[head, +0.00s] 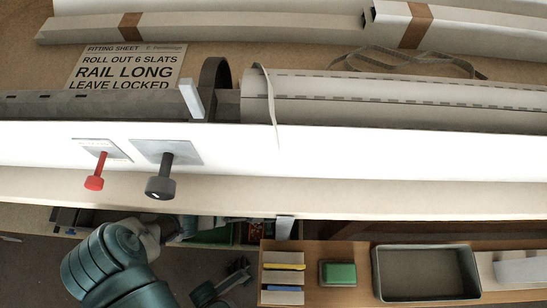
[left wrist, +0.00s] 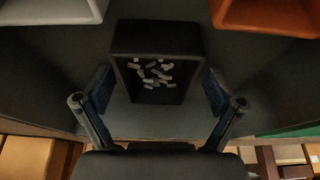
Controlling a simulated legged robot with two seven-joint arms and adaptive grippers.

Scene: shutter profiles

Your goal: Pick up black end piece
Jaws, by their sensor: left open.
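In the left wrist view my left gripper (left wrist: 158,90) is open, with one dark finger on each side of a black bin (left wrist: 158,38). Several small pale grey pieces (left wrist: 152,72) lie loose in the bin, between the fingers in the picture. I cannot make out a separate black end piece. In the head view my left arm comes in at the lower left and reaches under the long white profile, and its fingertips are not clear there. I cannot identify my right gripper.
In the left wrist view a grey bin (left wrist: 50,10) and an orange bin (left wrist: 268,14) flank the black one. In the head view a long white profile (head: 350,155) with red (head: 94,181) and black (head: 160,186) knobs crosses above. A grey tray (head: 380,285) stands lower right.

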